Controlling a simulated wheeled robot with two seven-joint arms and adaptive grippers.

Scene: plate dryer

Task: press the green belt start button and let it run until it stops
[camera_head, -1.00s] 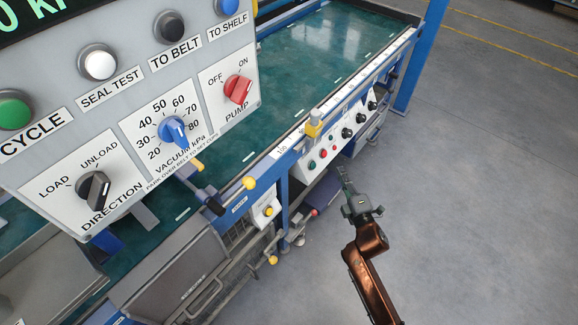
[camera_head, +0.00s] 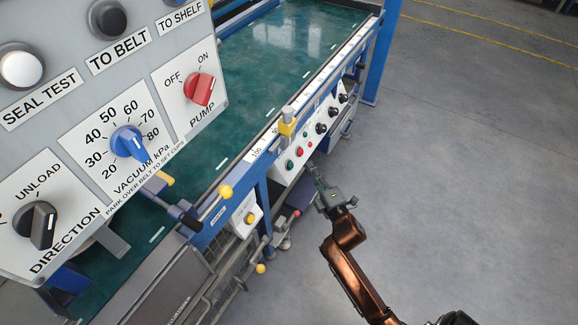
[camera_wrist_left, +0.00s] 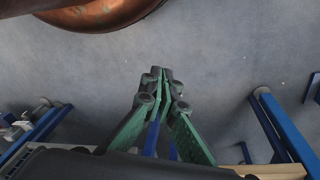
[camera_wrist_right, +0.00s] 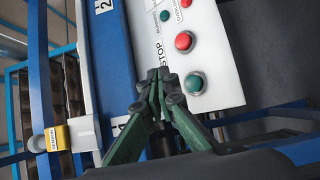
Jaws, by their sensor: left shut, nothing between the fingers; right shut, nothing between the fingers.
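The green button (camera_head: 290,164) is on the white control panel (camera_head: 283,178) on the side of the belt frame, with a red button (camera_head: 299,152) beside it. My right gripper (camera_head: 317,170) is shut and empty, close to the panel, right of the green button. In the right wrist view the green button (camera_wrist_right: 195,84) sits just right of my shut fingertips (camera_wrist_right: 158,76), below a red button (camera_wrist_right: 184,41); a "STOP" label is nearby. I cannot tell any contact. My left gripper (camera_wrist_left: 160,75) is shut and empty over grey floor, outside the head view.
A large grey console (camera_head: 200,125) with knobs fills the left of the head view. The green belt (camera_head: 265,75) runs behind the panel. Black knobs (camera_head: 321,128) and a yellow-and-grey device (camera_head: 287,122) are near the buttons. Floor at right is clear.

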